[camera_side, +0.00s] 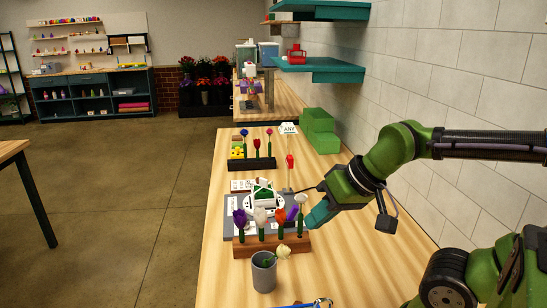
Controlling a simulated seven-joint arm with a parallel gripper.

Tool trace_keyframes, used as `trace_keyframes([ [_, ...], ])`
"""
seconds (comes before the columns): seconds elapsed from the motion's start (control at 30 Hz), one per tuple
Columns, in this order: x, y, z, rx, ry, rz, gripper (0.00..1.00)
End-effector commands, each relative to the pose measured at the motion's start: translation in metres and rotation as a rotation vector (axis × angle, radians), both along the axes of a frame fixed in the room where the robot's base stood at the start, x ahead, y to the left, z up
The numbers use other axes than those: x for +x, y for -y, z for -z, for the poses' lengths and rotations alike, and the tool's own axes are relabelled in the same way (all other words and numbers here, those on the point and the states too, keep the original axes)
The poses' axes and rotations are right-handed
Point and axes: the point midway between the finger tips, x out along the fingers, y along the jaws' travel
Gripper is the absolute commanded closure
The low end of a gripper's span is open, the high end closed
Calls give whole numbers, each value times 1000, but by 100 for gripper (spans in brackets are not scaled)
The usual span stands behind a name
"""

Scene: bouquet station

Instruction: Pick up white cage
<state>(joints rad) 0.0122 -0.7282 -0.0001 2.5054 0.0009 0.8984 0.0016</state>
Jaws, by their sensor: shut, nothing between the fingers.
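A small white cage-like piece with green showing inside it (263,196) stands on a grey board on the table, left of my arm. I take it to be the white cage; at this size its bars are hard to make out. My gripper (311,220), teal at its end, points down and left. It is to the right of the cage and apart from it, beside the right end of the flower rack. It is shut and empty. The fingertips are small and hard to see.
A wooden rack (272,246) with several flowers stands in front of the cage. A grey cup (264,273) with a pale flower is nearer. A dark flower rack (252,163) and green blocks (319,131) are behind. The table's left front is clear.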

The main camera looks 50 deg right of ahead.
Motion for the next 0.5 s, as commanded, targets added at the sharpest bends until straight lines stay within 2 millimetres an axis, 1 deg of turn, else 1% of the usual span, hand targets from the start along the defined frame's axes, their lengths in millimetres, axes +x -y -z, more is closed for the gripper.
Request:
trace_keyframes([
  [0.03, -1, -2, -5, 0, 20, -7, 100],
  [0.1, -1, -3, -7, -1, 29, -12, 100],
  [0.47, -1, -3, -7, -1, 26, -14, 100],
  [0.5, -1, -3, -7, -1, 26, -14, 97],
])
